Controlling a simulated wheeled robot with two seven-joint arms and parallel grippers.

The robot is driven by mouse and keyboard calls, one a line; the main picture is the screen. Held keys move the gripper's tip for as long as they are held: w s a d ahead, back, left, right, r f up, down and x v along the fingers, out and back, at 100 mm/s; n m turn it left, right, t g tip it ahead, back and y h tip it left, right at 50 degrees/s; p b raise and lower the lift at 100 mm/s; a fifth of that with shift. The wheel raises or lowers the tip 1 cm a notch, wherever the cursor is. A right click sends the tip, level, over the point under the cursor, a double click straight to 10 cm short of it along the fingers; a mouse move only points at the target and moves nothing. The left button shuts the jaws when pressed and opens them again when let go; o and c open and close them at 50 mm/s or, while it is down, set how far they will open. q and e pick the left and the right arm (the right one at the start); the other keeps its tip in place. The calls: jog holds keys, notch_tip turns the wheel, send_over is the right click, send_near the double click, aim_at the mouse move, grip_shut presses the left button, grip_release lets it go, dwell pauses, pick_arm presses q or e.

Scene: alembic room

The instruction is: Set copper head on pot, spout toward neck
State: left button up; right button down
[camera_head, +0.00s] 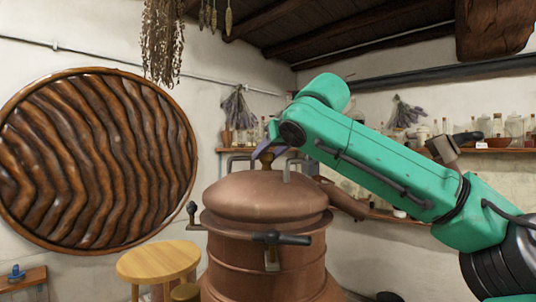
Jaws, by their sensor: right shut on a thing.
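The copper head (262,196) is a wide dome, level and directly over the copper pot (262,270). Its lower edge meets the pot's rim in the picture; I cannot tell whether it is fully seated or slightly above. A copper spout (345,202) slants down to the right, partly behind my green right arm. My right gripper (272,152) is at the top of the dome, shut on the head's top part; its fingers are small and partly hidden by the arm. No separate neck can be made out. My left gripper is out of view.
Black-handled clamps (280,238) stand at the pot's front and left side. A round wooden stool (158,262) is close at left. Shelves with bottles (500,128) line the right wall, and dried herbs (162,40) hang above. A large carved disc (95,160) covers the left wall.

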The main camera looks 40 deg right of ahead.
dwell(0.6)
jog(key=shift+c, duration=1.8)
grip_release()
jog(key=shift+s+a, duration=0.1)
jog(key=shift+s, duration=0.1)
jog(key=shift+f, duration=0.2)
jog(key=shift+s, duration=0.15)
jog(key=b+v, duration=0.3)
jog(key=v, duration=1.1)
jog(key=shift+r, duration=0.25)
jog(key=shift+a, duration=0.15)
